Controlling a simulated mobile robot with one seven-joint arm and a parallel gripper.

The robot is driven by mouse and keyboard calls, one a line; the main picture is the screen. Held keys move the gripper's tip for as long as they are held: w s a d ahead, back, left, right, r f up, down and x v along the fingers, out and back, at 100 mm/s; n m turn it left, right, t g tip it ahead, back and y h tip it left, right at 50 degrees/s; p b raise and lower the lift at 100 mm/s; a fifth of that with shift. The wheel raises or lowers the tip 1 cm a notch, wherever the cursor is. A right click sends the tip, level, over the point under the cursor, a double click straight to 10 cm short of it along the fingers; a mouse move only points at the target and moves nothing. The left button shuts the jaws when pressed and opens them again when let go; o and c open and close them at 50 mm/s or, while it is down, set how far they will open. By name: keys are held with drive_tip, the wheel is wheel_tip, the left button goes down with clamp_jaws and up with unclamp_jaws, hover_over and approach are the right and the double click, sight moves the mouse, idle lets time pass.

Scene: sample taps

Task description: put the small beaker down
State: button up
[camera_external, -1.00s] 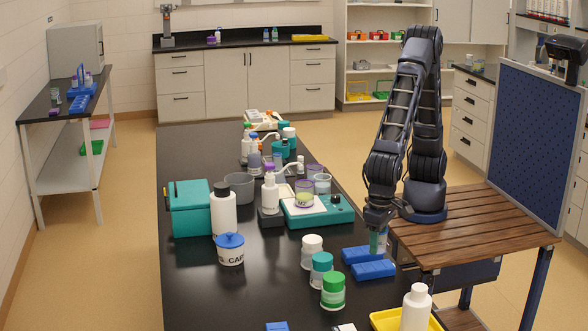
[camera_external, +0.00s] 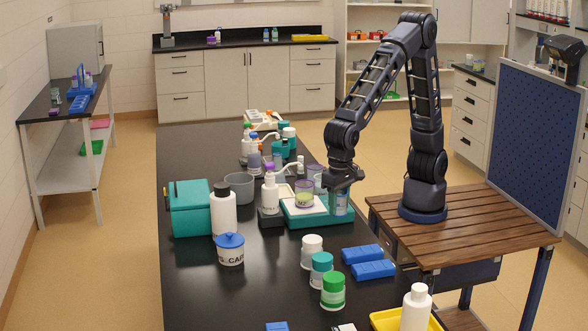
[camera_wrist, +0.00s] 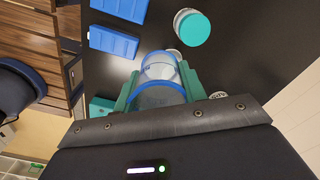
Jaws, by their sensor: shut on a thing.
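My gripper (camera_external: 339,205) is shut on the small beaker, a clear beaker with a blue rim. In the external view the small beaker (camera_external: 339,208) hangs between the teal fingers, at the right end of the teal balance (camera_external: 313,218). I cannot tell from this whether its base touches anything. In the wrist view the small beaker (camera_wrist: 160,97) lies between both teal fingers of my gripper (camera_wrist: 160,90), with its blue rim showing. The dark gripper body hides part of it.
A white pump bottle (camera_external: 270,193) is further left. Two blue blocks (camera_external: 367,262) and several capped jars (camera_external: 321,270) stand nearer the front. Bare black bench lies at the front left.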

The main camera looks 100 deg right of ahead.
drive_tip(key=s+d+m, duration=0.2)
drive_tip(key=d+m, duration=0.1)
drive_tip(key=d, duration=1.8)
drive_tip(key=f, duration=2)
drive_tip(key=shift+w+a+f, duration=0.2)
drive_tip(key=shift+f, duration=0.05)
drive_tip(key=shift+f, duration=0.1)
drive_tip(key=o, duration=0.9)
drive_tip(key=shift+o, duration=0.2)
